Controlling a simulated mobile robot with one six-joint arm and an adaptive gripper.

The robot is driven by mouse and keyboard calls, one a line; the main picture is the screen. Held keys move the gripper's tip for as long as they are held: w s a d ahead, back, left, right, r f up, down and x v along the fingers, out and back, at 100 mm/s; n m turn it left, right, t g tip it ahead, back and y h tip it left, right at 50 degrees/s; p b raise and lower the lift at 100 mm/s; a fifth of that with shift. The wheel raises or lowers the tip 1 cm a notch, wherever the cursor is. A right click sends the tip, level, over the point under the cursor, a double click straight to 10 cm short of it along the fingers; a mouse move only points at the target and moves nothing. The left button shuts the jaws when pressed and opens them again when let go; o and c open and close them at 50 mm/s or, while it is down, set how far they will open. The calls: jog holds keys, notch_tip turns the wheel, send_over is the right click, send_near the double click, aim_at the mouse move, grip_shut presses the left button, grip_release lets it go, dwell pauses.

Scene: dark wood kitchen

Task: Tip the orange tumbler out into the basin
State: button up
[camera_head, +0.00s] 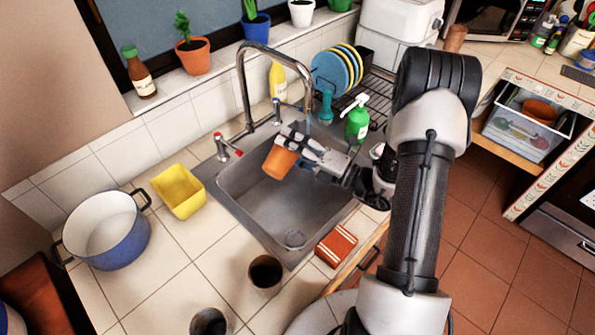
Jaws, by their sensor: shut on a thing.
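The orange tumbler (279,163) is over the basin (290,204), tilted, with its wider end toward the lower left. My gripper (296,150) reaches in from the right and is shut on the tumbler. The tumbler's opening and whatever it holds are hard to make out. The chrome faucet (243,75) arches over the basin just behind my gripper.
A yellow tub (180,192) and a blue pot (122,243) stand left of the basin. A green spray bottle (357,121) and a dish rack (376,95) are behind right.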

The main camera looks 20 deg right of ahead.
jog(key=shift+w+d+r+m+p, duration=0.15)
jog(key=shift+d+m+p, duration=0.1)
jog(key=shift+m+p, duration=0.15)
jog(key=shift+w+d+r+m+p, duration=0.1)
jog(key=shift+w+d+m+p, duration=0.1)
jog(key=shift+d+m+p, duration=0.25)
jog(key=shift+m+h+p, duration=0.3)
jog(key=shift+m+p, duration=0.15)
jog(key=shift+p, duration=0.3)
